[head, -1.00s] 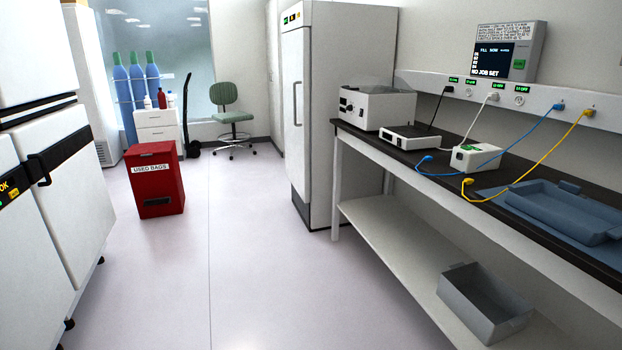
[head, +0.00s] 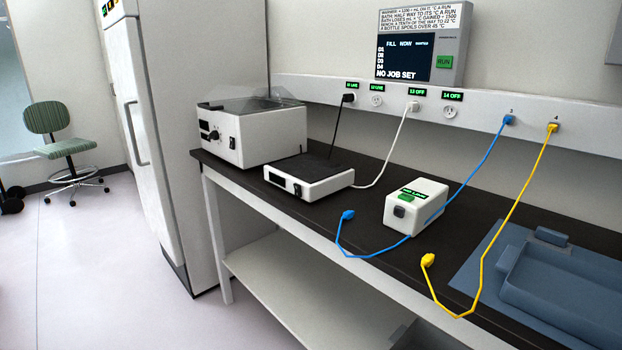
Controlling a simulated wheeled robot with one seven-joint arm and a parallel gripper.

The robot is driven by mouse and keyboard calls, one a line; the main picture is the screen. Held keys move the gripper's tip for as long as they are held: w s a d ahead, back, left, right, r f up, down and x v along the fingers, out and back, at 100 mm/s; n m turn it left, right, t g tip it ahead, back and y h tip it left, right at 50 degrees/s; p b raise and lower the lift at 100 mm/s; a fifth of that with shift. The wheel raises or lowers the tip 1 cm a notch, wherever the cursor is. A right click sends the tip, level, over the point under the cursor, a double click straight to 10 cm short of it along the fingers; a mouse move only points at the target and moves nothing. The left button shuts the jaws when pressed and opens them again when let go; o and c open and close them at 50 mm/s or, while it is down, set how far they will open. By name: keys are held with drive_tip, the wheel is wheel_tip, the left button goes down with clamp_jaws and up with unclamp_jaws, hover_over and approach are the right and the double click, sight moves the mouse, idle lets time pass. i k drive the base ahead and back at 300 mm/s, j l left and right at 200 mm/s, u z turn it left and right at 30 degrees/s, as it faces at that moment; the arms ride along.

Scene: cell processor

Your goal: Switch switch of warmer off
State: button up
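A low white unit with a flat black top (head: 318,184) stands on the bench. It looks like the warmer, though no name on it can be read. Its front has a dark panel (head: 277,181) and a small dark switch (head: 297,189) to the right of it. Whether the switch is on or off is too small to tell. A white cable (head: 390,150) runs from the unit's right side up to a wall socket. A taller white box with a clear lid (head: 268,138), probably the bath, stands to its left with its own knobs and small switch. My gripper is not in view.
A small white box with a green label (head: 408,212) sits right of the low unit. Loose blue (head: 348,215) and yellow (head: 428,260) cable ends lie near the bench's front edge. A blue tray (head: 560,290) is at right. Floor (head: 110,270) left of the bench is clear.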

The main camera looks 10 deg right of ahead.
sight(298, 192)
drive_tip(key=i+j+z, duration=0.2)
drive_tip(key=i+j, duration=0.95)
